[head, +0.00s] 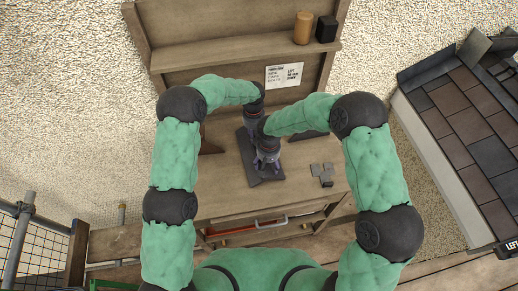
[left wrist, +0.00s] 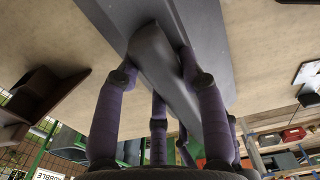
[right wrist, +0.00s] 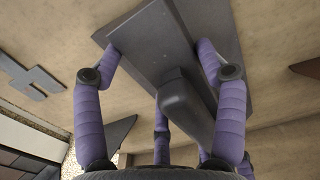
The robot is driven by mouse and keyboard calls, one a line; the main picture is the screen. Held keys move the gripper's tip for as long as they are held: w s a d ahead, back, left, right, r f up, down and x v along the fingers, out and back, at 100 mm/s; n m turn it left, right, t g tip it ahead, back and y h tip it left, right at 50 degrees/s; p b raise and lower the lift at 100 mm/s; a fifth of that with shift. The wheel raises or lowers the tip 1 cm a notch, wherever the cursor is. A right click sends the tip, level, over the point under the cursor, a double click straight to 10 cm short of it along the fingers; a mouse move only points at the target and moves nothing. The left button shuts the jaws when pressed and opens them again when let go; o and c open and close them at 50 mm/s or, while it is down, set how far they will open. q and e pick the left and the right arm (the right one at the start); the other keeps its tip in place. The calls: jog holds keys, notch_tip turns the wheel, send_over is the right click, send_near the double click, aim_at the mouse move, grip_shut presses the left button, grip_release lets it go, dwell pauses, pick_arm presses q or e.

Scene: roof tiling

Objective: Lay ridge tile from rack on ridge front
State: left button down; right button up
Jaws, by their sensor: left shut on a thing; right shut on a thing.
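The ridge tile (head: 268,179) is a long dark grey piece with a flat wide body and a rounded raised roll. It lies lengthwise over the wooden workbench; I cannot tell whether it touches the top. My left gripper (head: 256,112) is at its far part. In the left wrist view the left fingers (left wrist: 157,62) close on both sides of the roll (left wrist: 160,70). My right gripper (head: 266,163) is at the near part. In the right wrist view the right fingers (right wrist: 160,60) straddle the roll (right wrist: 185,108). My arms hide much of the tile.
The workbench (head: 225,180) has a back board with a sheet (head: 285,75) and a shelf bearing an orange-brown jar (head: 303,28) and a black block (head: 326,29). Small grey pieces (head: 322,172) lie right of the tile. A brown-tiled roof (head: 465,130) stands at the right, by a "LEFT" sign (head: 507,248).

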pick_arm(q)
jog(key=shift+r, duration=0.1)
pick_arm(e)
jog(key=shift+r, duration=0.15)
